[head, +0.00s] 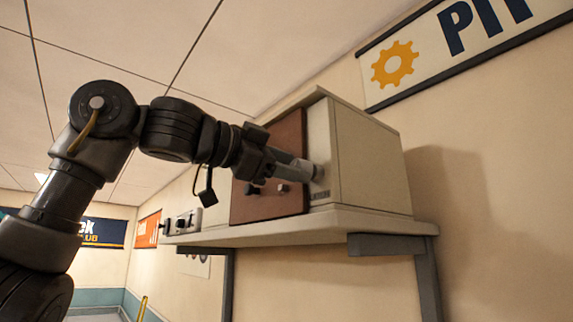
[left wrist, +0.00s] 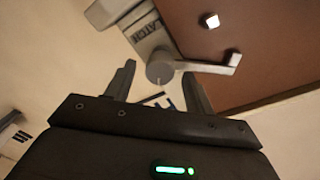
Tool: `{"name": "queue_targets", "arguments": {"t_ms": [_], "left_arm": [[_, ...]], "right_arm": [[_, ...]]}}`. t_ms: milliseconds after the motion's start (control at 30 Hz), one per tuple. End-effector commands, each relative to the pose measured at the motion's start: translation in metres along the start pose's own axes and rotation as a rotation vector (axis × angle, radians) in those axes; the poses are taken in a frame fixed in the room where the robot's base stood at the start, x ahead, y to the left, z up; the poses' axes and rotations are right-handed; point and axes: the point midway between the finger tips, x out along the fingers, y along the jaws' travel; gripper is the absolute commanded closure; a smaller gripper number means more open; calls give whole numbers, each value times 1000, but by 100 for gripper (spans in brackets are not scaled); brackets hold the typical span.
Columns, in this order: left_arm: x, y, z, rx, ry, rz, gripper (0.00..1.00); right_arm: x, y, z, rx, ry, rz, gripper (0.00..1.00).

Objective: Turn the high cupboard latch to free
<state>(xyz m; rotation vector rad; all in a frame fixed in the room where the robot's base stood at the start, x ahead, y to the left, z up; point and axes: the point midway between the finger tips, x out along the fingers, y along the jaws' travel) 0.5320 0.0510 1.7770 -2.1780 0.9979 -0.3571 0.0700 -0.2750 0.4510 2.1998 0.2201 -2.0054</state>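The high cupboard (head: 368,160) has a brown door (head: 290,130), also in the left wrist view (left wrist: 270,50). Its grey latch (head: 318,172) sits on the pale frame beside the door. In the left wrist view the latch has a round hub (left wrist: 160,68) and a lever (left wrist: 215,67) reaching right over the door edge, beside a "LATCH" label. My left gripper (head: 297,165) is at the latch. In the left wrist view my left gripper (left wrist: 161,88) is open, its fingers spread on either side of the hub's near edge. I cannot tell whether they touch it. My right gripper is not in view.
The cupboard stands on a wall shelf (head: 300,231) with grey brackets (head: 428,275). A grey box with knobs (head: 180,225) sits at the shelf's left end. A "PIT" banner (head: 450,50) hangs on the wall above right. The space below the shelf looks clear.

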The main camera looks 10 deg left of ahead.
Motion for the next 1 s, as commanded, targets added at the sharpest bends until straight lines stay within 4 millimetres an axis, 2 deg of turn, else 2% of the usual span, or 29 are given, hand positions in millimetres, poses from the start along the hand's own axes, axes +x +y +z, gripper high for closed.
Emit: {"name": "queue_targets", "arguments": {"t_ms": [167,267,500,700,833,1000], "left_arm": [[-2,0,1,0,-1,0,46],[-11,1,2,1,0,-2,46],[-58,2,3,1,0,-5,46],[-92,1,2,2,-1,-3,46],[-104,1,1,1,-1,-2,46],[-108,0,0,0,0,1,46]], "right_arm": [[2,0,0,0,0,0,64],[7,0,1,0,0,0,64],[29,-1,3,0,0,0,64],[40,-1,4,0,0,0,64],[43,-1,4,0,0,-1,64],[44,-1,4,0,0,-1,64]]}}
